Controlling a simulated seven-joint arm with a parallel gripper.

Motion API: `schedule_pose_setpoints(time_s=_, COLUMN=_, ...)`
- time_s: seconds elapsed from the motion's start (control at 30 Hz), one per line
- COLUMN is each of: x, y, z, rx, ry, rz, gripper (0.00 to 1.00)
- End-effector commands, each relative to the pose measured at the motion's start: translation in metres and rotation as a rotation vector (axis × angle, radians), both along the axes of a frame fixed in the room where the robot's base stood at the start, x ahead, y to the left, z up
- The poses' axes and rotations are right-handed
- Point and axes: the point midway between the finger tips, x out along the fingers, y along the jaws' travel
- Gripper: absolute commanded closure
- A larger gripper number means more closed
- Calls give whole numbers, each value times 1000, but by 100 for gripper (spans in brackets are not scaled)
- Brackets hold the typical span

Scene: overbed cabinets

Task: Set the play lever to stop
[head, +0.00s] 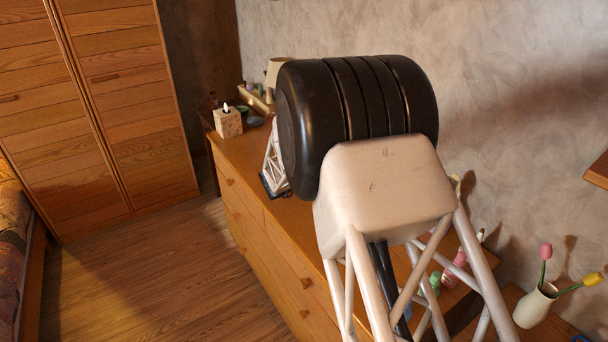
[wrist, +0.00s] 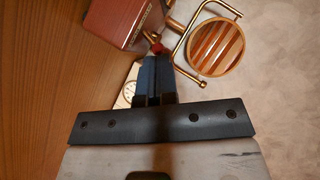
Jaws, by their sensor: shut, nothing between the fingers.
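In the wrist view, my gripper (wrist: 155,62) has its dark blue fingers closed together with nothing between them. A red box-shaped device (wrist: 115,22) with a gold-coloured trim stands beyond the fingers at the upper left. A small red knob (wrist: 157,48) on a brass stem sits right at the fingertips; whether they touch I cannot tell. It looks like the play lever, but no marking or setting is readable. In the head view, my arm hides the device, and my gripper's fingers do not show.
A striped wooden disc (wrist: 215,47) in a brass frame is right of the fingers. A round white dial (wrist: 130,92) is partly hidden at left. On the dresser (head: 262,235) stand a tissue box (head: 228,123) and lamp (head: 277,72). A tulip vase (head: 536,306) is at lower right.

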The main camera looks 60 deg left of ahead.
Motion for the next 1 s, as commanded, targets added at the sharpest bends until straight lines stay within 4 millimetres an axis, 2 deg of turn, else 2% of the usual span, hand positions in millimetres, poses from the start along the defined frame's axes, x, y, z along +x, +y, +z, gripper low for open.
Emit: schedule_pose_setpoints(time_s=1.0, x=0, y=2, z=1, rx=-104, ry=12, rz=0, gripper=100)
